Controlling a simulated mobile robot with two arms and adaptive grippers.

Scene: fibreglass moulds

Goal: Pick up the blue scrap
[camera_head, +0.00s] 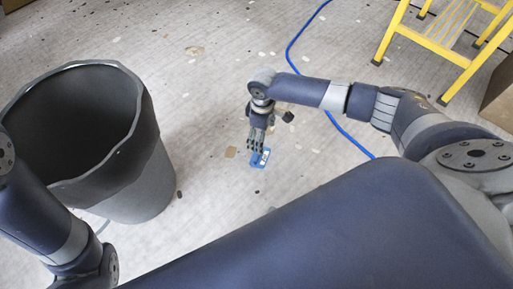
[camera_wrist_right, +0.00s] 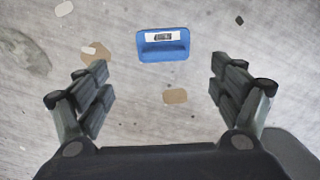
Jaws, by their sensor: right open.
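The blue scrap (camera_wrist_right: 163,50) is a small blue piece with a white label, lying flat on the floor. In the right wrist view it is ahead of my right gripper (camera_wrist_right: 160,92), roughly centred between the spread fingers and beyond their tips. My right gripper is open and empty. In the head view the scrap (camera_head: 261,159) shows just below my right gripper (camera_head: 256,145), partly covered by its fingers. I cannot tell the height of the fingertips above the floor. My left gripper is not in view.
A large dark grey bin (camera_head: 150,180) stands open at the left. A blue cable (camera_head: 290,50) runs along the floor behind and right of my right arm. A yellow stepladder (camera_head: 440,45) and a cardboard box (camera_head: 499,98) are at the right. Small chips and flat scraps, including a tan piece (camera_wrist_right: 175,96), litter the floor.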

